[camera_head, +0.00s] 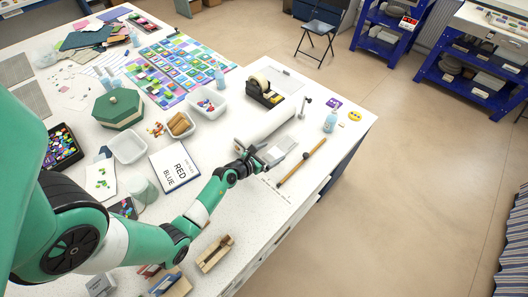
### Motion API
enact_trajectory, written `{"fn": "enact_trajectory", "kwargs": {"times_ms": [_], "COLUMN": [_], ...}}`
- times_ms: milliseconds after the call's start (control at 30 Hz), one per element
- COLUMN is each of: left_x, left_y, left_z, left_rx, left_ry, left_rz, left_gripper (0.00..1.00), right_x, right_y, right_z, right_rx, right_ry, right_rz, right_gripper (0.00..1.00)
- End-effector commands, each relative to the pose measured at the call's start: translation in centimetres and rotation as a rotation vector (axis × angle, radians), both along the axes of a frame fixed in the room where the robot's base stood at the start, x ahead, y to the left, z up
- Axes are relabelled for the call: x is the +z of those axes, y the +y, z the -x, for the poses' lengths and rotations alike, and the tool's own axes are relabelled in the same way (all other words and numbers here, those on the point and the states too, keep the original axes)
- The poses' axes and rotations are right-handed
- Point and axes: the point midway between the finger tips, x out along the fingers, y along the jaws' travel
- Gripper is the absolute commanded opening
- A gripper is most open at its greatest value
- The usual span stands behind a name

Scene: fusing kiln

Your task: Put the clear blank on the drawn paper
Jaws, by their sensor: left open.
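My left gripper (262,157) reaches in over the table's right part. Its jaws are open, beside a flat grey, glassy-looking plate (282,145) that may be the clear blank. I cannot tell whether they touch it. A white paper (175,165) with a dark outline and the words RED and BLUE lies flat, left of the gripper. Another white sheet (101,190) with small green pieces lies farther left. I cannot be sure which one is the drawn paper. My right gripper is not in view.
A white tub (129,147), a green lidded box (118,110) and a black tape dispenser (264,93) stand on the table. A wooden rod (302,162) lies right of the gripper, near a blue bottle (330,122). A wooden block tool (215,254) lies near the front edge.

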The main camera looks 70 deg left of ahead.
Motion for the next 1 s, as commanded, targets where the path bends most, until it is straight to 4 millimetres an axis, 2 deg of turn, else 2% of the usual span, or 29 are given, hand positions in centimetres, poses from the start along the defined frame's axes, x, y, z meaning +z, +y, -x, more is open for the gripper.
{"fn": "enact_trajectory", "kwargs": {"times_ms": [33,100,300,667,767,867,967,1000], "left_x": [0.8,1.3,2.0,1.9,3.2,8.1,17.2,21.7], "left_y": [-0.5,-1.2,-2.1,-2.2,-2.1,-1.7,-1.9,-2.4], "left_z": [1.1,2.3,4.0,4.2,3.3,0.6,-3.0,-4.2], "left_rx": [0.003,0.002,0.001,0.0,0.001,0.003,-0.007,-0.021], "left_ry": [0.001,0.001,-0.001,-0.001,-0.044,-0.212,-0.524,-0.678], "left_rz": [0.002,0.001,-0.001,0.0,0.0,0.017,0.082,0.135], "left_gripper": [1.0,1.0,1.0,1.0,1.0,1.0,1.0,1.0], "right_x": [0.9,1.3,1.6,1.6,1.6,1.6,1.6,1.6], "right_y": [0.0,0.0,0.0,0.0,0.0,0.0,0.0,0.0], "right_z": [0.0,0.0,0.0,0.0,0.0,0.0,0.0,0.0], "right_rx": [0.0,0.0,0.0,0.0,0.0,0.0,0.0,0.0], "right_ry": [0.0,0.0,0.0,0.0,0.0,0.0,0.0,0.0], "right_rz": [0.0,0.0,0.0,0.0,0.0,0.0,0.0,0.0], "right_gripper": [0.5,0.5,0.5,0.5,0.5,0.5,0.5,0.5]}}
